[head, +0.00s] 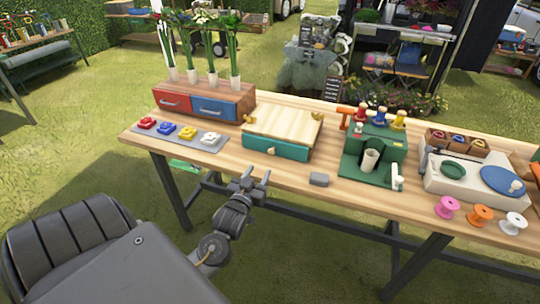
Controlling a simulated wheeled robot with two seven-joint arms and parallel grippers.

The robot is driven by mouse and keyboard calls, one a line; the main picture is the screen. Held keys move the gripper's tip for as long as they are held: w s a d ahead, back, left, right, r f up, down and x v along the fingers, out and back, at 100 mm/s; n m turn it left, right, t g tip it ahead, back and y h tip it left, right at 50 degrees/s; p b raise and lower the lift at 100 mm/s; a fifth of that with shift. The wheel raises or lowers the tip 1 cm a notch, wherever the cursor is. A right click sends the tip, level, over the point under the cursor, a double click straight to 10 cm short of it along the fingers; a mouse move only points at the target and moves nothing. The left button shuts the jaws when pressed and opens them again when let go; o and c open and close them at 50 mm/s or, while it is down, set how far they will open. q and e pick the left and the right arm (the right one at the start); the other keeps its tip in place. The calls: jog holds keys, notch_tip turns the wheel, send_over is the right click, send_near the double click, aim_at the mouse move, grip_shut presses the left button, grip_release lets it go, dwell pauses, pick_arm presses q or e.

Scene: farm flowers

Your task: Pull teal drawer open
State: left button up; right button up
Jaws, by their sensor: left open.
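The teal drawer (288,151) is the front of a low wooden-topped box (286,123) in the middle of the table. Its front looks flush with the box, and a small round brass knob (271,151) sits on it. My left gripper (257,177) is open and empty, in front of the table's near edge, below and slightly left of the knob. It is apart from the knob and the drawer. My right gripper is not in view.
A grey mat (210,149) with several coloured pieces lies left of the box. A red-and-blue drawer unit (200,103) stands behind it. The wooden table (245,164) is bare before the drawer.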

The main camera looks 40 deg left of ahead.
aim_at(271, 152)
pick_arm(q)
jog(key=p+x, duration=0.1)
jog(key=x, duration=0.9)
jog(key=shift+w+a, duration=0.1)
jog(key=shift+w, duration=0.2)
grip_shut()
